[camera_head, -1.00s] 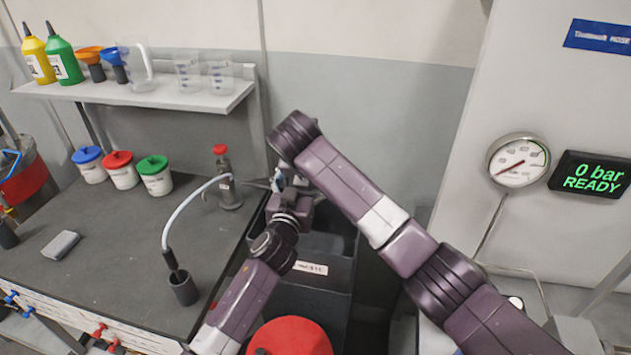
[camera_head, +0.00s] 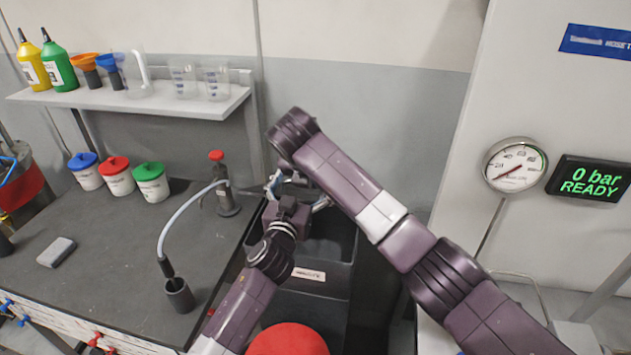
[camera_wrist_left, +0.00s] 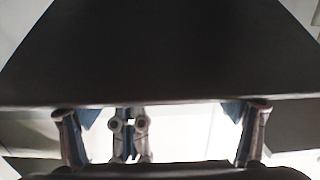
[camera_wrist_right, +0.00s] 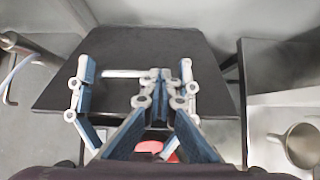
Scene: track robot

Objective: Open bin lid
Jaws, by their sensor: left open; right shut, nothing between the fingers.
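The dark grey bin (camera_head: 322,312) with a white label stands right of the workbench. A broad dark panel, seemingly its lid, fills the upper left wrist view (camera_wrist_left: 165,50) and also shows in the right wrist view (camera_wrist_right: 150,45); I cannot tell its angle. My left gripper (camera_head: 297,190) is over the bin with its fingers spread, just at the panel's edge in its own wrist view (camera_wrist_left: 160,135). My right gripper (camera_wrist_right: 160,80) is shut and empty, between the left gripper's fingers in that view. In the head view my right arm mostly hides it.
A red round object (camera_head: 288,340) is in front of the bin. A gauge (camera_head: 515,165) and a display reading READY (camera_head: 590,178) are at right.

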